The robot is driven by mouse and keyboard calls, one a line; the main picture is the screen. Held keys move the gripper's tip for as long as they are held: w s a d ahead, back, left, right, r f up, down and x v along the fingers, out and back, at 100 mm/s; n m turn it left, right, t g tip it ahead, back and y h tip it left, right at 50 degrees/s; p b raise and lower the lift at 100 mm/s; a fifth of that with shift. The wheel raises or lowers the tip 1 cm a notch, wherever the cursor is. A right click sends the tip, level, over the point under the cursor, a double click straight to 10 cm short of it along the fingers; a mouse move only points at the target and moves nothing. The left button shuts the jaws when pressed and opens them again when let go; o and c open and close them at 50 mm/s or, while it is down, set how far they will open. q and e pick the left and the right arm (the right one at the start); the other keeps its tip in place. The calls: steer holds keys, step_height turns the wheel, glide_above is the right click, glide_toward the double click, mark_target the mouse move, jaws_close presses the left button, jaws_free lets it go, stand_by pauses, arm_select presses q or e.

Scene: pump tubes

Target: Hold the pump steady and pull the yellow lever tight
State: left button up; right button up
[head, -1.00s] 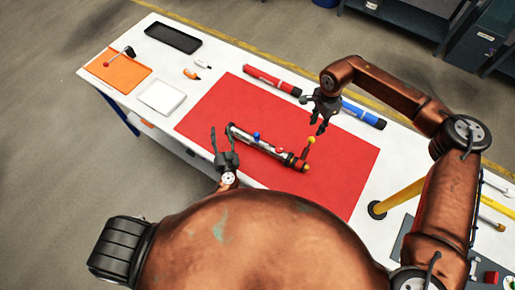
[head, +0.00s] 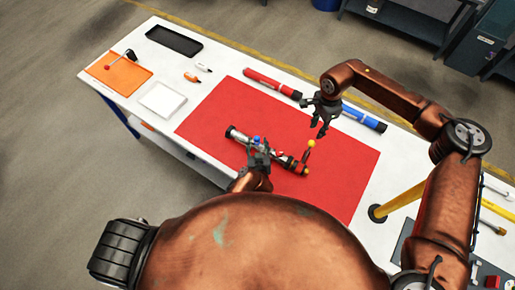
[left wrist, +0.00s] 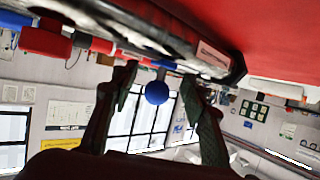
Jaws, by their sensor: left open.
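The pump (head: 292,163) is a silver and black tube lying on the red mat (head: 345,165), with a blue knob (head: 256,140) near its middle and a yellow-tipped lever (head: 311,144) standing up near its right end. My left gripper (head: 258,150) is at the pump's near side by the blue knob. In the left wrist view, the open fingers (left wrist: 160,90) stand on either side of the blue knob (left wrist: 157,92), close to the tube (left wrist: 160,38). My right gripper (head: 320,127) hangs above the mat, just up and right of the yellow lever, apart from it; its fingers look spread.
A red tube (head: 272,83) and a blue tube (head: 364,117) lie along the far edge. An orange mat (head: 120,78), a black tray (head: 174,40) and a white tray (head: 162,99) are at the left. A yellow post (head: 400,198) stands at the right.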

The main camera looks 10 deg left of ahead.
arm_select(q)
steer(key=shift+x, duration=0.9)
steer(key=shift+c, duration=0.2)
jaws_close()
